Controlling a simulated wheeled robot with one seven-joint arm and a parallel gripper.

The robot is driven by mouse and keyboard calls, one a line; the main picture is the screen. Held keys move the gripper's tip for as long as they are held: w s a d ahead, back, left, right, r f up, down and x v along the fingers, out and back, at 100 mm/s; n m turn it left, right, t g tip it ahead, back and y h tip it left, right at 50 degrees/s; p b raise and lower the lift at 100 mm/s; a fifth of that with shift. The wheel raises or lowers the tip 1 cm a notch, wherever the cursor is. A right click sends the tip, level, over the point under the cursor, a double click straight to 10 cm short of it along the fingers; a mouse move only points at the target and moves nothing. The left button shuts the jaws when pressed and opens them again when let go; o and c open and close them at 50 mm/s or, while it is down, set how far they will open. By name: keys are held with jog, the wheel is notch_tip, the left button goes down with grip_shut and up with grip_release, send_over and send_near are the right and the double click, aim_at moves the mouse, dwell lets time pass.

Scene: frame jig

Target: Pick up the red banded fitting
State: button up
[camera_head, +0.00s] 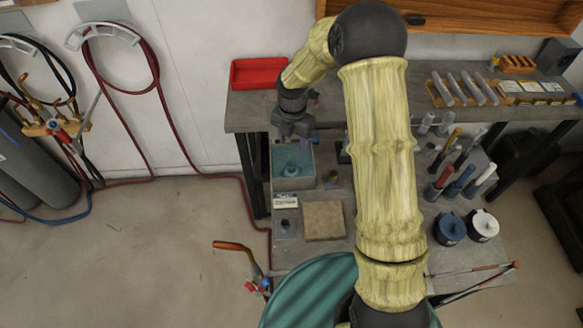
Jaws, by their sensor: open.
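My gripper (293,142) is at the left of the bench, pointing down over a teal-lined open box (306,181). Its jaws are apart. A small bluish-grey fitting (290,169) stands on the box floor below the jaws; I cannot make out a red band on it. My arm hides the middle of the bench.
A red tray (258,72) lies on the upper bench surface at the back left. A tan square block (323,220) and a small dark piece on a plate (285,226) lie in front of the box. Blue and white lidded pots (450,228) stand at right.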

aim_at(291, 163)
notch_tip(291, 163, down, 8)
jog(key=shift+f+p, duration=0.2)
jog(key=shift+p, duration=0.75)
jog(key=shift+w+a+f+p, duration=0.1)
jog(key=shift+w+f+p, duration=0.05)
jog(key=shift+f+p, duration=0.4)
jog(key=f, duration=0.1)
jog(key=f+p, duration=0.1)
jog(key=f, duration=0.2)
jog(key=shift+w+f+p, duration=0.1)
jog(key=shift+w+p, duration=0.2)
jog(key=shift+p, duration=0.05)
jog(key=shift+s, duration=0.2)
jog(key=shift+w, duration=0.1)
grip_shut()
